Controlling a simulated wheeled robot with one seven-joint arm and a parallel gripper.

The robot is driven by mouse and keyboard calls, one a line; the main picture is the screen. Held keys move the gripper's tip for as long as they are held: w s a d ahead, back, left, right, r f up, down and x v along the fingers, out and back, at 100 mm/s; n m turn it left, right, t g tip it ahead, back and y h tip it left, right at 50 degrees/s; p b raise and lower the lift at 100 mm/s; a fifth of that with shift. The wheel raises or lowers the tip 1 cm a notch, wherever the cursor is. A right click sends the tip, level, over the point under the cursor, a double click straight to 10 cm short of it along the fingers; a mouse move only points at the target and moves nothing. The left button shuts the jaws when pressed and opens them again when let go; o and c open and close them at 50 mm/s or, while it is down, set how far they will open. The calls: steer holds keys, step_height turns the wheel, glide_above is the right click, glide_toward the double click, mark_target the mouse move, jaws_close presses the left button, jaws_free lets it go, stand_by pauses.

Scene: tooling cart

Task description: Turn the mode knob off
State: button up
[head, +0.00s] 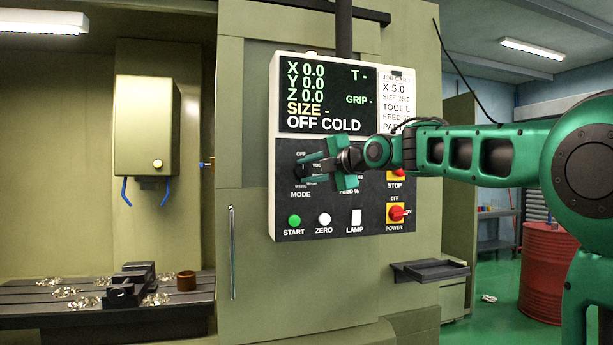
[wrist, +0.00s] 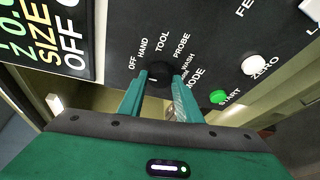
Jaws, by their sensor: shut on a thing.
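The mode knob (wrist: 157,73) is a small dark knob on the black control panel. It sits inside an arc of labels that includes OFF, HAND, TOOL, PROBE and WASH, with MODE beneath. My gripper (wrist: 155,88) is shut on the knob, one green finger on each side of it. A short white mark shows on the knob; I cannot tell for sure which label it points to. In the head view my gripper (head: 306,173) reaches the panel from the right and covers most of the knob and some labels. The screen (head: 328,98) reads "OFF COLD".
Below the knob are a green START button (head: 294,221), a white ZERO button (head: 324,219) and a LAMP switch (head: 356,217). A red STOP button (head: 396,175) and a red POWER knob (head: 397,213) are to the right. A small shelf (head: 430,271) juts out lower right.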

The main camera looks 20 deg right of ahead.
steer(key=shift+a+f, duration=0.2)
steer(key=shift+f, duration=0.1)
steer(key=o, duration=1)
steer(key=shift+r, duration=0.1)
steer(key=shift+d, duration=0.1)
steer(key=shift+s+r, duration=0.1)
steer(key=v, duration=1)
steer(key=shift+s+d, duration=0.15)
